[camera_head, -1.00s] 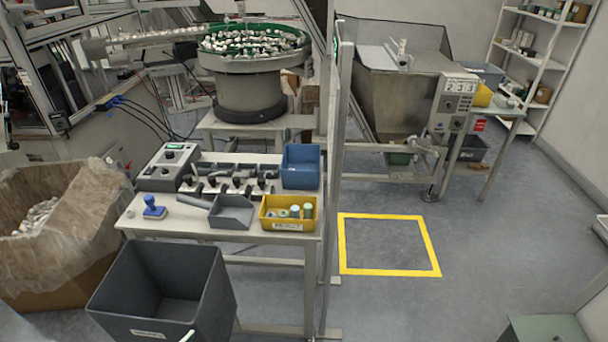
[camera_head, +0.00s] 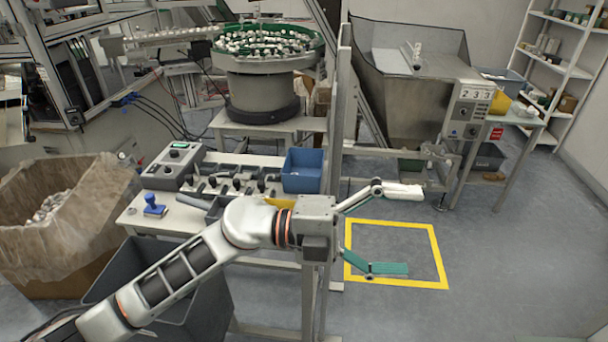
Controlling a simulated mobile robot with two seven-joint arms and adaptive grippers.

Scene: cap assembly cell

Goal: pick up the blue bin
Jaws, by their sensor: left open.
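The blue bin (camera_head: 303,172) stands on the right end of the white work table (camera_head: 140,219), beside the row of black-handled tools. It is upright and its front shows clear of my arm. My left gripper (camera_head: 402,230) is open and empty. Its fingers point right, past the table's right edge, and in the picture they lie to the right of and below the bin, apart from it. My left arm crosses in front of the table. It hides most of the yellow bin (camera_head: 281,203) and part of the grey scoop (camera_head: 215,208). My right gripper is not in view.
A metal post (camera_head: 338,130) rises just right of the blue bin. A large grey bin (camera_head: 205,300) stands in front of the table. A yellow floor square (camera_head: 440,262) marks clear floor. A steel hopper (camera_head: 410,95) and a bowl feeder (camera_head: 262,85) stand behind.

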